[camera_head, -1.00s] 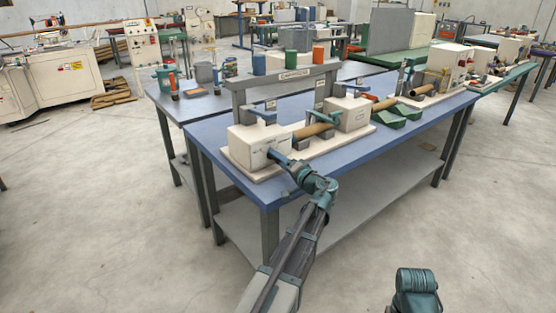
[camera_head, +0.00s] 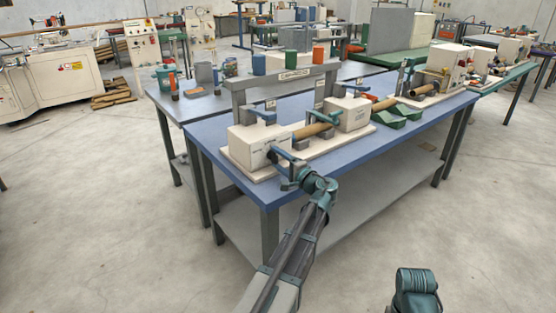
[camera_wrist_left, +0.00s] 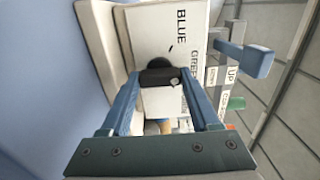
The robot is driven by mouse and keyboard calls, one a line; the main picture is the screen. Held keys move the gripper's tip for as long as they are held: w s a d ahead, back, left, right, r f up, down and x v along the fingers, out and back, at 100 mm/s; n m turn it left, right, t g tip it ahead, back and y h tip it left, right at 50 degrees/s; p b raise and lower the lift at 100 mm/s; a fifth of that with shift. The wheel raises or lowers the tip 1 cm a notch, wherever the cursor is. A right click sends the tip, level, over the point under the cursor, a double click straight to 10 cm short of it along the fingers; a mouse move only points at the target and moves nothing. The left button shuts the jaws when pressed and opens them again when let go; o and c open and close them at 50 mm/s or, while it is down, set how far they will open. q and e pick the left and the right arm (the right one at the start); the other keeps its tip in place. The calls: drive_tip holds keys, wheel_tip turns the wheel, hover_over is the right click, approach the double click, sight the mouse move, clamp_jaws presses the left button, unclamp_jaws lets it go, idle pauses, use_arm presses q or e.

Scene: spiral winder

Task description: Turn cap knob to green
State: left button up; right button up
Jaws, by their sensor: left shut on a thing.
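The winder's left cream box (camera_head: 250,147) stands at the near left end of the blue table. In the left wrist view its white face (camera_wrist_left: 158,28) carries the words BLUE and GREEN. A dark knob (camera_wrist_left: 160,78) sits at this face, between the tips of my left gripper's blue fingers. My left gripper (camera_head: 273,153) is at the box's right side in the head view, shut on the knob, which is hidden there. The fingers partly cover the lettering, and I cannot tell which colour the knob points at.
A brown tube (camera_head: 313,130) runs from the left box to a second cream box (camera_head: 347,114). A blue lever (camera_wrist_left: 258,62) stands beside the box in the wrist view. Green blocks (camera_head: 402,116) lie farther right. The floor in front is clear.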

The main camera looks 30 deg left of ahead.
idle(0.3)
use_arm(q)
drive_tip(key=o, duration=1.4)
drive_tip(key=shift+c, duration=0.2)
drive_tip(key=shift+d, duration=0.1)
drive_tip(key=v, duration=1.3)
drive_tip(key=shift+s+d, duration=0.2)
drive_tip(key=shift+d, duration=0.15)
drive_tip(key=shift+f, duration=0.1)
drive_tip(key=x, duration=1.4)
